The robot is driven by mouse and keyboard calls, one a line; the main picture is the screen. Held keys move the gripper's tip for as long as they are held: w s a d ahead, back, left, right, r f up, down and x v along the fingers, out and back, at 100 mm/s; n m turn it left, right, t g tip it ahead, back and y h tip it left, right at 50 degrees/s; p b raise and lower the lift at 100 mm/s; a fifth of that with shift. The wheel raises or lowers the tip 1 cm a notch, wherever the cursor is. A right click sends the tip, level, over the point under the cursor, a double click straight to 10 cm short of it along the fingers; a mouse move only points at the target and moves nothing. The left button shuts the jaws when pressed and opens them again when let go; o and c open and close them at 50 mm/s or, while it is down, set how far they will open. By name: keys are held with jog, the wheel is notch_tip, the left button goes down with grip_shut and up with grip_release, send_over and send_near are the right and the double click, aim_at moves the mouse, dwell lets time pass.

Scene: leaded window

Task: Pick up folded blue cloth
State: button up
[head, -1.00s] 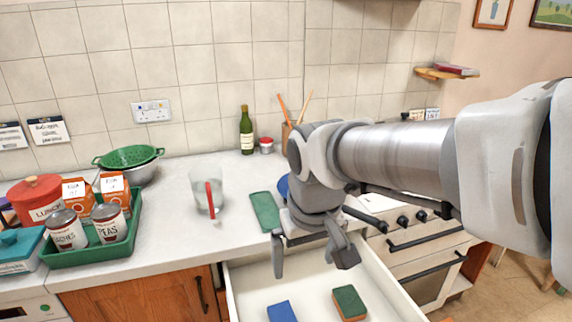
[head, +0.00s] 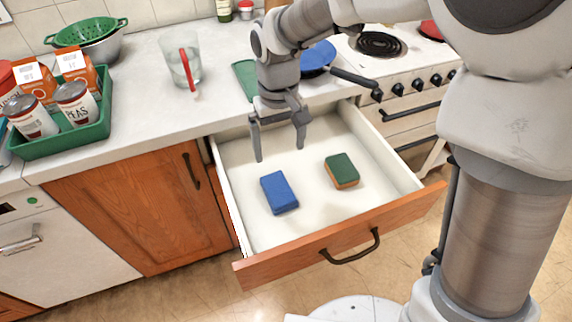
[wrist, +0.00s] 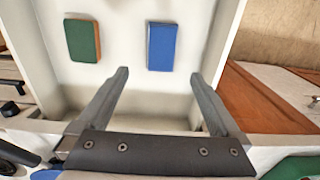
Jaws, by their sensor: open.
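The folded blue cloth (head: 279,192) lies flat in the open drawer, left of the middle. It also shows in the wrist view (wrist: 160,46), beyond my fingertips. My gripper (head: 279,152) is open and empty, pointing down over the back part of the drawer. In the head view the cloth lies nearer the drawer front than my fingers, apart from them. In the wrist view my gripper (wrist: 160,75) has its two fingers spread wide, with bare drawer floor between them.
A green and orange sponge (head: 342,170) lies in the drawer (head: 262,268), right of the cloth. The drawer walls stand around both.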

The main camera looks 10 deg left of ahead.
jog(key=b, duration=0.2)
send_over(279, 188)
jog(key=f, duration=1)
jog(key=shift+s+d, duration=0.2)
jog(key=f, duration=0.1)
jog(key=f+b, duration=0.1)
jog(key=f, duration=0.3)
jog(key=shift+w+a+b, duration=0.15)
jog(key=shift+a+b, duration=0.1)
jog(key=shift+b, duration=0.05)
jog(key=c, duration=1.2)
jog(key=shift+r, duration=0.7)
jog(key=shift+c, duration=0.3)
notch_tip(279, 188, up, 3)
jog(key=shift+f+p, duration=0.1)
jog(key=shift+p, duration=0.6)
jog(key=d+r+p, duration=0.2)
jog(key=d+r, duration=0.5)
jog(key=d, duration=0.4)
jog(key=shift+d, duration=0.35)
